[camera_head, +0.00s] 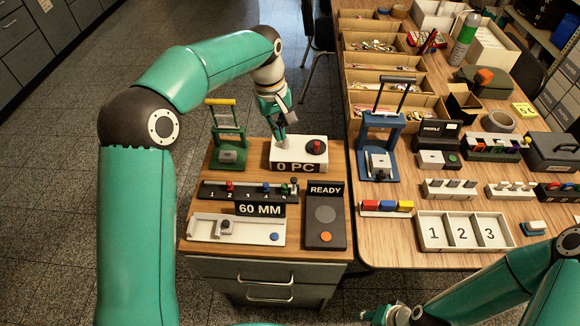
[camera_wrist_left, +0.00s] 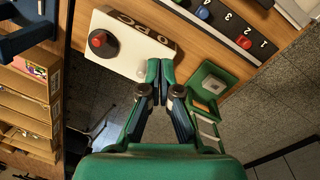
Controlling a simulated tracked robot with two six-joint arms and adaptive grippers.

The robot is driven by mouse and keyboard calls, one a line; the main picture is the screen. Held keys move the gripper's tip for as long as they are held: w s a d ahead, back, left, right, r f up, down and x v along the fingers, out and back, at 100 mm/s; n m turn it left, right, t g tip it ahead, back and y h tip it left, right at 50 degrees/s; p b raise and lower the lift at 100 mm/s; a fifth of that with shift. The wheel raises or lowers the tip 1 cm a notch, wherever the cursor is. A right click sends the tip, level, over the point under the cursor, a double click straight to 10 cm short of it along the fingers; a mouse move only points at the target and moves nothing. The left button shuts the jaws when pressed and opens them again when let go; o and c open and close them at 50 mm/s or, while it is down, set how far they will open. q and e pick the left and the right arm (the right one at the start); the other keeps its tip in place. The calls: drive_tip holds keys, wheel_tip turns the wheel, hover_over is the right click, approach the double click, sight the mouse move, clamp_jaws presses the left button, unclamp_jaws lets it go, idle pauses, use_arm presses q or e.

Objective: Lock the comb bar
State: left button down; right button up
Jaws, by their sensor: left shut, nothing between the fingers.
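A black bar numbered along its front (camera_head: 247,196), with red, blue and green pegs and a dark knob at its right end, lies on the wooden cabinet top. I cannot tell for sure that it is the comb bar. Part of it shows in the left wrist view (camera_wrist_left: 222,22). My left gripper (camera_head: 282,136) is shut and empty, pointing down behind the bar. Its fingertips (camera_wrist_left: 160,68) appear beside the white "0 PC" box (camera_wrist_left: 125,45); contact is unclear. My right gripper (camera_head: 392,314) is partly cut off at the bottom edge; its fingers are unclear.
The green press (camera_head: 228,153) stands left of the "0 PC" box. A "60 MM" slide gauge (camera_head: 205,228) and the black "READY" panel (camera_head: 337,240) lie in front. The right table (camera_head: 385,242) holds a blue press (camera_head: 383,130), bins and a 1-2-3 tray (camera_head: 428,238).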

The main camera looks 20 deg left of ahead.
use_arm(q)
hover_over(294, 186)
drive_tip(key=w+a, duration=0.5)
wheel_tip(294, 186, down, 10)
drive_tip(key=r, duration=0.1)
drive_tip(key=s+d, duration=0.1)
drive_tip(key=s+d+p, duration=0.1)
drive_tip(key=shift+s+d+f, duration=0.25)
drive_tip(key=shift+d+f, duration=0.05)
drive_tip(key=shift+s+d+f, duration=0.2)
